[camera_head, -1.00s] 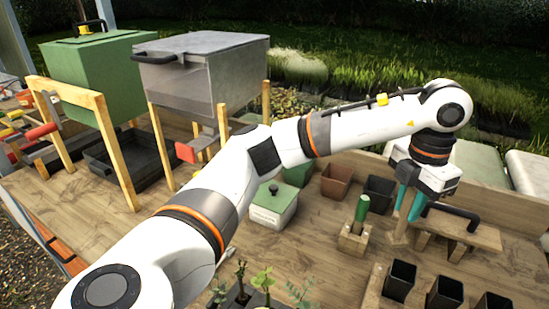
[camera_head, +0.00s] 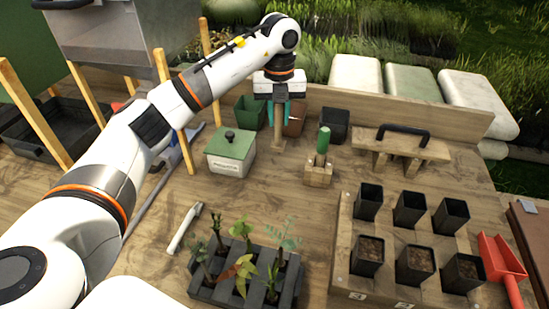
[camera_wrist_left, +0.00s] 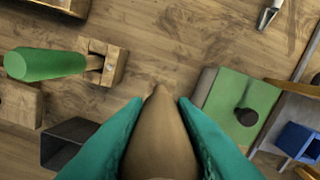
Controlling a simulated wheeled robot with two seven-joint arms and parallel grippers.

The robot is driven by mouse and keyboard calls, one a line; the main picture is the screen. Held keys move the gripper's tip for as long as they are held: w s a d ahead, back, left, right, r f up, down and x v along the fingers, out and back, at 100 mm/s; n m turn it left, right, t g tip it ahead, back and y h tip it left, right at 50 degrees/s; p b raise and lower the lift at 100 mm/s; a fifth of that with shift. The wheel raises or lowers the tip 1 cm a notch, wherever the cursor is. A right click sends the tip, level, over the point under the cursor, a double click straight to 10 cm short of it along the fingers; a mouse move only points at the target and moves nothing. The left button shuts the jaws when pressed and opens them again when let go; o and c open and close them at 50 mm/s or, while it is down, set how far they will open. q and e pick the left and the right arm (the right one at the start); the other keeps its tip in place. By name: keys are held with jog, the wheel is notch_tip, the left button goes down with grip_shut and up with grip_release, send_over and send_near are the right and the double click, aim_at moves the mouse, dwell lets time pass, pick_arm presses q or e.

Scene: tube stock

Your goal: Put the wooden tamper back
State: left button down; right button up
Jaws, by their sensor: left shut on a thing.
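My left gripper (camera_head: 278,112) points down over the back of the bench, its teal fingers shut on the wooden tamper (camera_head: 279,134). The tamper is a plain brown wooden piece, held upright, its lower end close to the bench top; I cannot tell whether it touches. In the left wrist view the tamper (camera_wrist_left: 160,135) fills the space between both teal fingers. A green-handled tool (camera_head: 323,141) stands in a small wooden block (camera_head: 318,175) to the right of the tamper. My right gripper is not in view.
A green-lidded box (camera_head: 230,152) stands left of the tamper. Green, brown and black pots (camera_head: 335,124) stand behind. A wooden board with a black handle (camera_head: 403,135) is at right. In front are a seedling tray (camera_head: 205,292) and a wooden rack (camera_head: 343,235) of black pots.

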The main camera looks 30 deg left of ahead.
aim_at(279, 144)
pick_arm(q)
notch_tip(279, 144, down, 5)
jog(key=shift+d+r+p, duration=0.15)
jog(key=shift+p, duration=0.3)
notch_tip(279, 144, down, 3)
jog(key=shift+f+p, duration=0.1)
jog(key=shift+p, duration=0.25)
jog(key=shift+f, duration=0.25)
jog(key=shift+f, duration=0.2)
jog(key=c, duration=1.2)
grip_release()
jog(key=shift+r, duration=0.1)
